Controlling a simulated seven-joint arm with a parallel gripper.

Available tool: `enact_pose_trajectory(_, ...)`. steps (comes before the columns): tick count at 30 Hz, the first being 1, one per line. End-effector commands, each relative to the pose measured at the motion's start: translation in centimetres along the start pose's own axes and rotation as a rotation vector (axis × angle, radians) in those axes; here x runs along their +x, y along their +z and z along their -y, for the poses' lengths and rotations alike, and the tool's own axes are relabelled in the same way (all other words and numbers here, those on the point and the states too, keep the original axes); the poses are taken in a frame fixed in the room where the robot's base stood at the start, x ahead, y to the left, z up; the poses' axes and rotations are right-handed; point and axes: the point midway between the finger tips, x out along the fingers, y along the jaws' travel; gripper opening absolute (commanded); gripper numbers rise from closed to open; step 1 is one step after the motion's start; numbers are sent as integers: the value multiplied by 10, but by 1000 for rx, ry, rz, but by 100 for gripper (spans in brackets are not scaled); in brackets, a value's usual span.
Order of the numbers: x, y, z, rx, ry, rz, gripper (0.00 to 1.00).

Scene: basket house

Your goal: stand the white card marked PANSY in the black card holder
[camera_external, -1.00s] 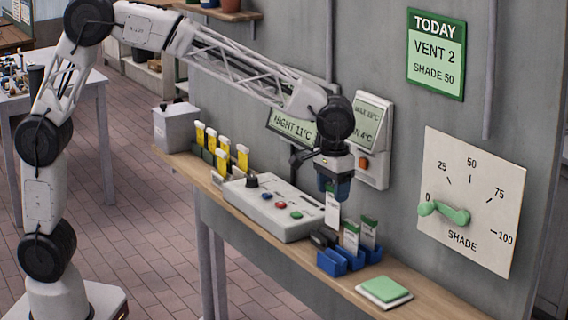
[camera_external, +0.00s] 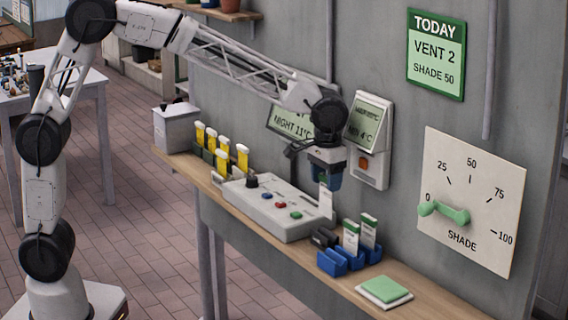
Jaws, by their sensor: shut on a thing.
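My gripper (camera_external: 327,182) is shut on a white card (camera_external: 326,200) with a green top edge. The card hangs upright below the fingers; its lettering is too small to read. The black card holder (camera_external: 323,238) sits on the wooden shelf, just right of the grey control box. The held card is above the black holder in the picture and looks apart from it. I cannot tell how well the two line up in depth.
The grey control box (camera_external: 278,208) with a knob and buttons stands close on the left. A green-topped pad (camera_external: 385,290) lies to the right. The wall is close behind.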

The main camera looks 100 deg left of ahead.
Motion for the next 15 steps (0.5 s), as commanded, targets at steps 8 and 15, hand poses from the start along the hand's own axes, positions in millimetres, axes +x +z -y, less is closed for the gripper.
enact_pose_trajectory(8,7,0,0,0,0,1,33)
enact_pose_trajectory(15,18,0,0,0,0,0,33)
